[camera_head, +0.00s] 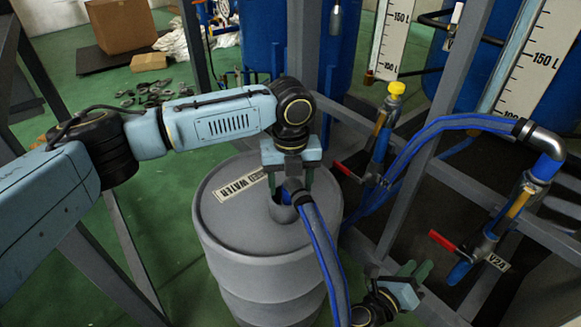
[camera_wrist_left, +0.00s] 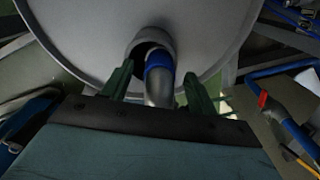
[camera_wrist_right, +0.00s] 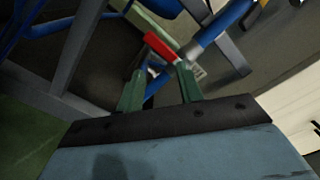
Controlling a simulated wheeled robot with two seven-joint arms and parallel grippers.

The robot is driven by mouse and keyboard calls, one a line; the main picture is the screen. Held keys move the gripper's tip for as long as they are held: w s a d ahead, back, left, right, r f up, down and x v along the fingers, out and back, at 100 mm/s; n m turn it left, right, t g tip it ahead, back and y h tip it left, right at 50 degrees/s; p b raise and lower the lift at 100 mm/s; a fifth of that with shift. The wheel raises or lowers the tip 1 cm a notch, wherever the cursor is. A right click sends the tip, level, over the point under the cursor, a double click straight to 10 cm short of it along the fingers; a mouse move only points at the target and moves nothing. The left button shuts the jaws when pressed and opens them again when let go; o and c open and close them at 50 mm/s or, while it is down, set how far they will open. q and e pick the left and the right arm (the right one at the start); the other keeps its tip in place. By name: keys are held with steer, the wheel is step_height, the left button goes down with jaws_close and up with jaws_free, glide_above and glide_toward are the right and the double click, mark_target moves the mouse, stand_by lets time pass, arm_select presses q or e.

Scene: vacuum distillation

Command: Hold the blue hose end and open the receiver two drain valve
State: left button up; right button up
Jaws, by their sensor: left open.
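The blue hose (camera_head: 325,250) runs up to its end (camera_head: 297,195) at the hole in the grey drum's lid. In the left wrist view the hose end is a grey metal bend with a blue band (camera_wrist_left: 158,75). My left gripper (camera_head: 290,185) is open, with its fingers on either side of the hose end. A red-handled drain valve (camera_head: 441,241) with a V2A label (camera_head: 497,262) stands at the right. My right gripper (camera_head: 416,270) is open and empty, left of and below that valve. In the right wrist view a red handle (camera_wrist_right: 160,46) lies beyond its fingertips.
The grey drum (camera_head: 260,265) stands below my left gripper. Another red-handled valve (camera_head: 345,170) is behind, near a yellow knob (camera_head: 396,88). Grey frame bars (camera_head: 440,120) and a looping blue hose (camera_head: 425,135) crowd the right side.

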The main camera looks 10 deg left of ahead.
arm_select(q)
steer(key=shift+f, duration=0.35)
